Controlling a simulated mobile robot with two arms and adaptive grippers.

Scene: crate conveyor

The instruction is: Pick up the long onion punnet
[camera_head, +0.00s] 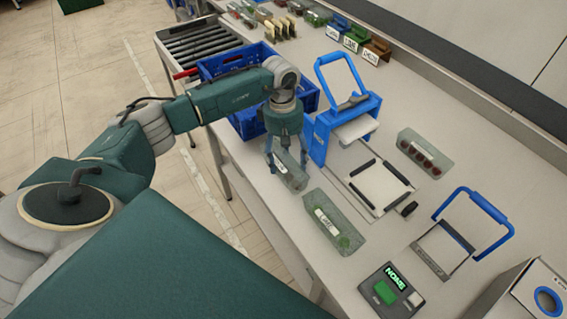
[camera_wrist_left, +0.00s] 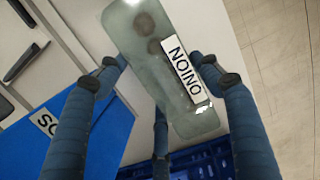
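The long onion punnet (camera_wrist_left: 175,75) is a clear, long tray with dark contents and a white ONION label. It lies between the fingers of my left gripper (camera_wrist_left: 168,68) in the left wrist view, with fingertips against both long sides. In the head view, the same punnet (camera_head: 292,175) shows below my left gripper (camera_head: 287,158), near the table's left edge. I cannot tell whether its underside is clear of the table. My right gripper is not in view.
A blue crate (camera_head: 247,124) stands close behind the gripper. A blue-handled device (camera_head: 319,138) is just right of it. Another labelled punnet (camera_head: 334,222) lies in front, and one with dark round contents (camera_head: 425,153) lies right. A green-button box (camera_head: 390,290) is nearest.

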